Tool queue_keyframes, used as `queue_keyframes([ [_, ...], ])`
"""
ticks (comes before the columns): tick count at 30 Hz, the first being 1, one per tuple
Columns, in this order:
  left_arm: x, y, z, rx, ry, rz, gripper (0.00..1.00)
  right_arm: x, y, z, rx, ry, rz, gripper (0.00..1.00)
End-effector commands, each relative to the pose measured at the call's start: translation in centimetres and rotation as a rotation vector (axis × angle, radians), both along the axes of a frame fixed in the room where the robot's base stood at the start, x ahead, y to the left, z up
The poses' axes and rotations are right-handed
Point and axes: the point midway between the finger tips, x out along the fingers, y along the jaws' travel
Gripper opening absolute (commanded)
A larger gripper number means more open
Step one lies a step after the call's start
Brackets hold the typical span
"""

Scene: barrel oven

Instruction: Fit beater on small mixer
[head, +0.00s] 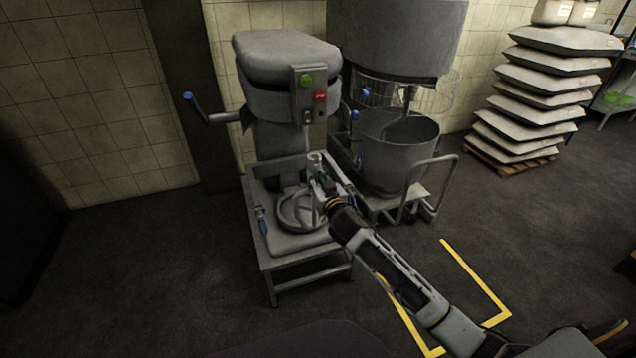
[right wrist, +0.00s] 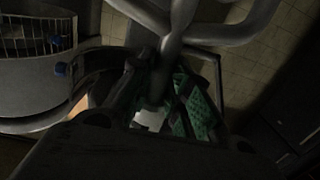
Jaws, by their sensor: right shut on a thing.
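The small mixer (head: 287,97) stands against the wall in the head view, a grey machine with a rounded head, a control box and a low stand. My right gripper (head: 323,186) is in front of its column, below the head and above the stand. It is shut on the grey metal beater (head: 314,159), whose shaft end points up below the control box. In the right wrist view, the beater's curved bars (right wrist: 225,30) meet at a stem between the green-padded fingers (right wrist: 160,92). The gripper hides part of the beater. I see a gap between shaft and mixer head. My left gripper is out of view.
A larger mixer with a steel bowl (head: 397,155) and tubular handle stands close on the right. A blue-knobbed lever (head: 210,117) sticks out on the small mixer's left. Stacked sacks (head: 540,95) stand at the back right. The floor in front is clear, with yellow markings (head: 470,270).

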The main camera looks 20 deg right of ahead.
Motion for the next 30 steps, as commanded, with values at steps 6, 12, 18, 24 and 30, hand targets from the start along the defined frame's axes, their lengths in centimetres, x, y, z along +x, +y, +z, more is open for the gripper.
queue_keyframes([
  [6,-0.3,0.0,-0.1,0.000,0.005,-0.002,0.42,1.3,0.0,0.4,0.000,-0.007,0.001,0.00],
  [12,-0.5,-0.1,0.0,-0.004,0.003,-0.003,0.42,2.3,0.1,0.4,-0.001,-0.007,0.001,0.00],
  [18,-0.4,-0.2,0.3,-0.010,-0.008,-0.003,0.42,3.4,0.1,0.4,-0.002,-0.007,0.000,0.00],
  [24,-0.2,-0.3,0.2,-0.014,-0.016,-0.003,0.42,4.5,0.1,0.4,0.001,-0.007,0.000,0.00],
  [30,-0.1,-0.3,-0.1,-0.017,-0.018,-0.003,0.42,5.5,0.2,0.5,0.000,-0.008,0.001,0.00],
])
